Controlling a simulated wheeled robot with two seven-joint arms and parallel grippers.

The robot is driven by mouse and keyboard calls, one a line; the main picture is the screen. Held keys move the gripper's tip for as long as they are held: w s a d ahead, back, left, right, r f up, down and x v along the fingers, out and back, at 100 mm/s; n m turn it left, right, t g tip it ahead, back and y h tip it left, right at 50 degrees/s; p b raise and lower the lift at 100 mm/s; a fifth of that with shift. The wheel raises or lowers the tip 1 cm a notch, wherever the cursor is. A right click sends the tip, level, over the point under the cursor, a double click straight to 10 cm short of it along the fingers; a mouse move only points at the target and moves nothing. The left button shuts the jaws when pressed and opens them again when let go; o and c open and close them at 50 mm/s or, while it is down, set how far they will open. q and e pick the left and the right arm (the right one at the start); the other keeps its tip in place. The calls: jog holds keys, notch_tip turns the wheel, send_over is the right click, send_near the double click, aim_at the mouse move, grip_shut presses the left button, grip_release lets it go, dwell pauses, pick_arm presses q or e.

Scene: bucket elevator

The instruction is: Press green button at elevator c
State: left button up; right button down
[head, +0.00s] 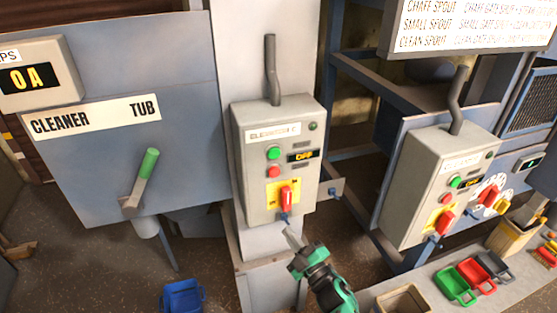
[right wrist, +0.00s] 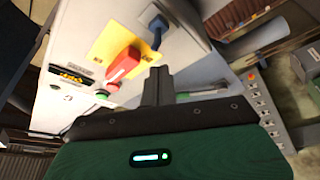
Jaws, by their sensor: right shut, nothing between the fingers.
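The grey control box (head: 254,190) in the middle of the head view carries a small label that seems to read Elevator C. Its green button (head: 273,153) sits above a red button (head: 274,171), left of a display (head: 303,156) reading OFF. A red rotary switch (head: 286,199) on a yellow plate is below; it also shows in the right wrist view (right wrist: 123,65). My right gripper (head: 289,233) is shut and empty, just below the box's lower edge and well under the green button. Its fingers (right wrist: 157,85) point toward the box. My left gripper is out of view.
A similar control box (head: 408,190) stands to the right. A grey lever with a green handle (head: 149,163) sticks out from the Cleaner Tub panel at left. Colored scoops (head: 455,286) lie on a ledge at lower right. A blue bucket (head: 183,297) is on the floor.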

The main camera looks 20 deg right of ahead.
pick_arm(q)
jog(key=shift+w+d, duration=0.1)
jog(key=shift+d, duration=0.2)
pick_arm(e)
jog(key=s+r+n+y, duration=0.2)
jog(key=r+n+y, duration=0.2)
jog(key=r, duration=0.7)
jog(key=s+a+r+n+y, duration=0.1)
jog(key=s+r+n+y, duration=0.2)
jog(key=r+n, duration=0.4)
jog(key=shift+s+r+y, duration=0.15)
jog(key=shift+r+y, duration=0.35)
jog(key=shift+r, duration=1.7)
jog(key=b, duration=0.1)
send_near(274, 154)
jog(key=w+a+r, duration=0.2)
jog(key=a+r, duration=0.2)
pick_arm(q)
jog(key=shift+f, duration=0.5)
pick_arm(e)
jog(key=shift+w+d+r, duration=0.1)
jog(key=shift+w+r, duration=0.1)
jog(key=shift+w, duration=0.1)
jog(key=shift+w, duration=0.15)
jog(key=shift+w, duration=0.25)
